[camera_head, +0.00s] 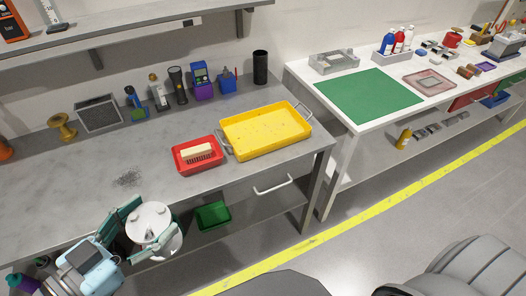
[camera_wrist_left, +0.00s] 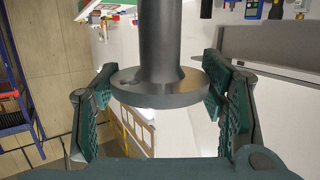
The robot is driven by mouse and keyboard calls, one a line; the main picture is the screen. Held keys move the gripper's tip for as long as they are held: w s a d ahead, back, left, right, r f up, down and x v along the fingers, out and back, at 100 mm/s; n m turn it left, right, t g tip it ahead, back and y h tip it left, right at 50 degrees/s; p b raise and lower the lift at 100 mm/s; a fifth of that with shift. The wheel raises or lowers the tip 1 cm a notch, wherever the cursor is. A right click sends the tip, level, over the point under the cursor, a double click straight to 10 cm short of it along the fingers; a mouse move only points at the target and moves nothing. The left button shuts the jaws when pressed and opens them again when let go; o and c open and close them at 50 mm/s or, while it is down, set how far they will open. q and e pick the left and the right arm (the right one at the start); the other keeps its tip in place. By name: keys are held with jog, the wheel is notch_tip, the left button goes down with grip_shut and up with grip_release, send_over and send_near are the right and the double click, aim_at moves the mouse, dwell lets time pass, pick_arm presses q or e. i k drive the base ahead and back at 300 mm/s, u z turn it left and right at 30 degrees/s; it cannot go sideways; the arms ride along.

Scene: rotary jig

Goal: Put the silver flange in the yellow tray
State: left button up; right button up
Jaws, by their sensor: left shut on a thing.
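The silver flange (camera_head: 150,217) is a pale round disc with a small hole near its rim, held in front of the grey bench's front edge. In the left wrist view the flange (camera_wrist_left: 155,88) shows as a grey disc with a thick stem, between the two teal fingers. My left gripper (camera_head: 141,233) is shut on it; it also shows in the left wrist view (camera_wrist_left: 160,92). The yellow tray (camera_head: 262,132) lies on the bench, up and right of the gripper, with grey handles at its ends. It looks empty. My right gripper is not in view.
A red tray (camera_head: 181,167) with a pale block stands left of the yellow tray. Bottles, a torch and a black cylinder (camera_head: 260,67) line the bench's back. A green bin (camera_head: 212,216) sits below. The bench top (camera_head: 75,180) is bare at front left.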

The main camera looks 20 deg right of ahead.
aim_at(261, 139)
jog(key=u, duration=0.1)
jog(key=k, duration=0.45)
jog(key=z, duration=1.2)
jog(key=i, duration=0.8)
jog(key=z, duration=0.7)
